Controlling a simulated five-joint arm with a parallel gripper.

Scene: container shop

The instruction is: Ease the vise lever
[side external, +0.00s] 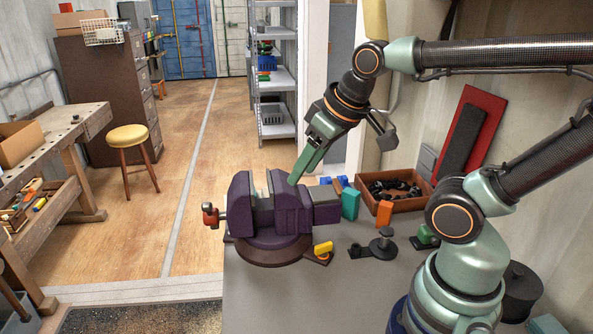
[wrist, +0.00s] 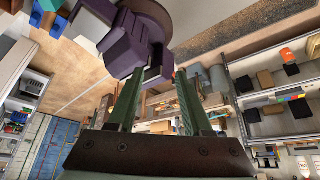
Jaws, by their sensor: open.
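The purple vise (side external: 274,212) stands on the grey bench near its left edge. A red-ended handle (side external: 211,214) sticks out from its left side, and a small yellow-ended lever (side external: 323,248) lies by its round base at the right. I cannot tell from the picture alone which one is the task's lever. My gripper (side external: 293,181) hangs over the right part of the vise, its green fingers pointing down and left. In the wrist view the gripper (wrist: 155,85) is open, with nothing between the fingers. The vise (wrist: 128,38) shows at top, beside the left finger. No handle is clear there.
On the bench right of the vise stand a teal block (side external: 350,204), an orange block (side external: 384,213), a dark clamp-like fitting (side external: 380,246) and a brown wooden tray (side external: 410,205) with dark parts. The wall stands close behind at the right. Bare bench top lies in front.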

